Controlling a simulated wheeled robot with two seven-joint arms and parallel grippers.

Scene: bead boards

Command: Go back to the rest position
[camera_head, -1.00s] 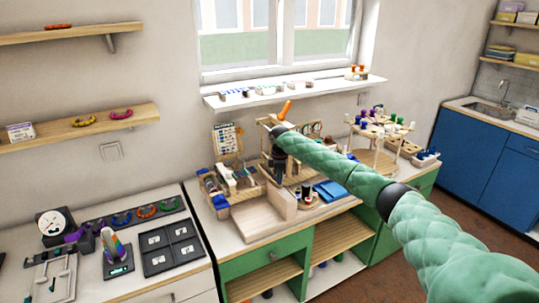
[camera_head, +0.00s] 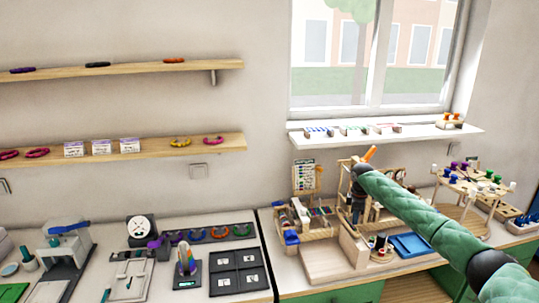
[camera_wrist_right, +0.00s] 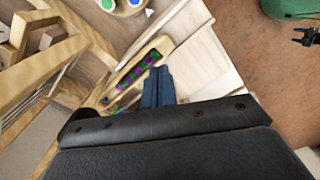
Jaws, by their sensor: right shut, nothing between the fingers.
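My right arm, in a green quilted sleeve, reaches in from the lower right of the head view. My right gripper (camera_head: 357,214) points down over the wooden organizer on the workbench. In the right wrist view its dark blue fingers (camera_wrist_right: 158,88) are together with nothing between them. Beyond them are a wooden tray with a slot of green and purple beads (camera_wrist_right: 138,70) and a pale wooden board (camera_wrist_right: 200,60). My left gripper is not in view.
Around the gripper stand a wooden tray (camera_head: 325,262), a blue tray (camera_head: 411,245) and a round wooden stand with coloured spools (camera_head: 462,213). A window sill (camera_head: 390,138) and two wall shelves (camera_head: 120,147) are behind. Scales and a bead row occupy the left counter.

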